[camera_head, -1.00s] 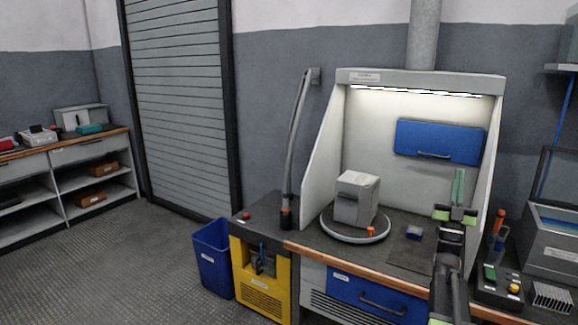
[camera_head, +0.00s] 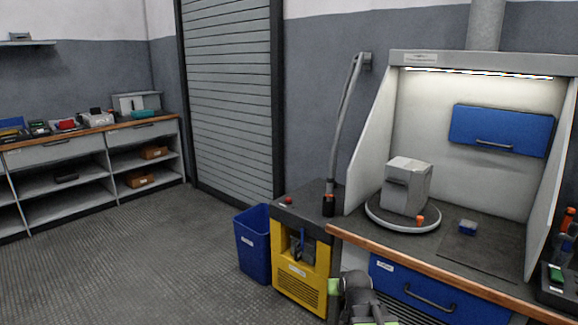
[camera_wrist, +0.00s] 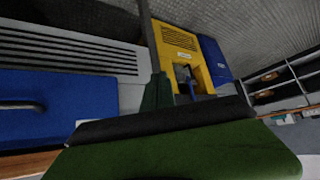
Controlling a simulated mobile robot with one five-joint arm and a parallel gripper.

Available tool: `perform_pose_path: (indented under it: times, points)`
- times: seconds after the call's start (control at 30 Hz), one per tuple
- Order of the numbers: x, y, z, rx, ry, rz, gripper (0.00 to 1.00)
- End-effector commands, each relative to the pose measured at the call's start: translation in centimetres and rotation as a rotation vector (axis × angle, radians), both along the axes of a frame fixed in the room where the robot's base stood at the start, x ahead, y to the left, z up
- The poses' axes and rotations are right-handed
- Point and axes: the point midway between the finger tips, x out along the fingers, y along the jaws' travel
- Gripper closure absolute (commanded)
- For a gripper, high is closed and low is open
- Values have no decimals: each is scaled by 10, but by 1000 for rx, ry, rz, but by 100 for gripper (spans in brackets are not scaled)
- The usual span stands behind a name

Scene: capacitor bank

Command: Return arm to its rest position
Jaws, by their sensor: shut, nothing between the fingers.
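My arm (camera_head: 358,296) is folded low at the bottom of the head view, in front of the workbench and its blue drawer. Its light green and grey parts show there, but the fingertips cannot be made out. In the wrist view my gripper (camera_wrist: 157,95) shows as a dark green finger above a broad green and black part. It is shut and empty. Beyond it are the blue drawer (camera_wrist: 60,100) and the yellow unit (camera_wrist: 180,55).
A blue bin (camera_head: 254,245) stands beside the yellow unit (camera_head: 300,280). Shelves (camera_head: 75,180) line the left wall. The floor (camera_head: 150,260) between is clear.

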Motion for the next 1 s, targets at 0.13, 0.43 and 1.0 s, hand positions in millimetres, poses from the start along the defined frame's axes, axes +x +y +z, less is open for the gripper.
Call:
perform_pose_path:
  times: [0.13,0.43,1.0]
  points:
    - [-75,-1,-42,-4,323,3,100]
    - [-179,-2,-39,-6,761,11,100]
    - [-177,-1,176,-7,755,13,100]
